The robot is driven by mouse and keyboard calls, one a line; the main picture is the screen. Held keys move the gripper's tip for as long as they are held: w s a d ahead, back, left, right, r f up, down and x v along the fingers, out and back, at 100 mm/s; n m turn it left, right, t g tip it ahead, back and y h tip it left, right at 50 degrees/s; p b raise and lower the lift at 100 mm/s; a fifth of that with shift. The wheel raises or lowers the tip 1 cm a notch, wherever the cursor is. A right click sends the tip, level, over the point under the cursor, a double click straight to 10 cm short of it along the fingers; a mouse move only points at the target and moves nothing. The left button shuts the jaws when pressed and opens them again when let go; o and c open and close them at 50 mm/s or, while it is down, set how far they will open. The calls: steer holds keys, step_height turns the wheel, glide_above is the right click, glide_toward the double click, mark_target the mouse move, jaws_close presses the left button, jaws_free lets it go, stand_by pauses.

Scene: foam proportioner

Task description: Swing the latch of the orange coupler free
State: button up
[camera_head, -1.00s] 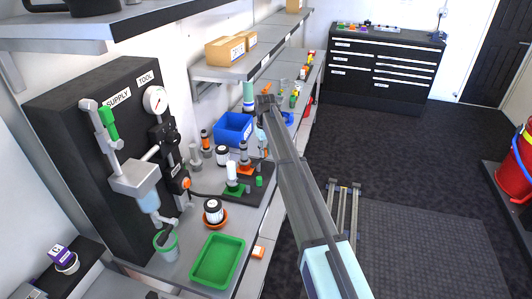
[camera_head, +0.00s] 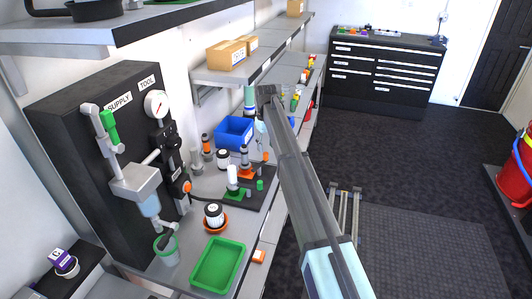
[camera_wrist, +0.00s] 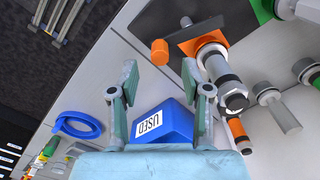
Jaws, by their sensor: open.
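The orange coupler (camera_head: 247,173) stands on a dark plate on the bench, with a grey cylinder rising from its orange base. In the wrist view its orange collar (camera_wrist: 212,48) and grey threaded end are at upper right. I cannot make out its latch clearly. A small orange cylinder (camera_wrist: 160,52) stands to the left of the coupler in the wrist view. My gripper (camera_wrist: 160,80) is open and empty, its fingers apart. In the wrist view the coupler lies beyond and to the right of the right fingertip, apart from it. In the head view my forearm partly hides the gripper.
A blue bin labelled USED (camera_wrist: 180,118) appears behind the fingers. A green coupler (camera_head: 234,192) shares the dark plate (camera_head: 262,190). Grey and orange fittings (camera_wrist: 240,135) stand nearby. A green tray (camera_head: 218,265) and a jar (camera_head: 214,214) are nearer. The shelf (camera_head: 240,75) is overhead.

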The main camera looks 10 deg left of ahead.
step_height(320, 180, up, 7)
steer(key=shift+f, duration=0.2)
stand_by(0.3)
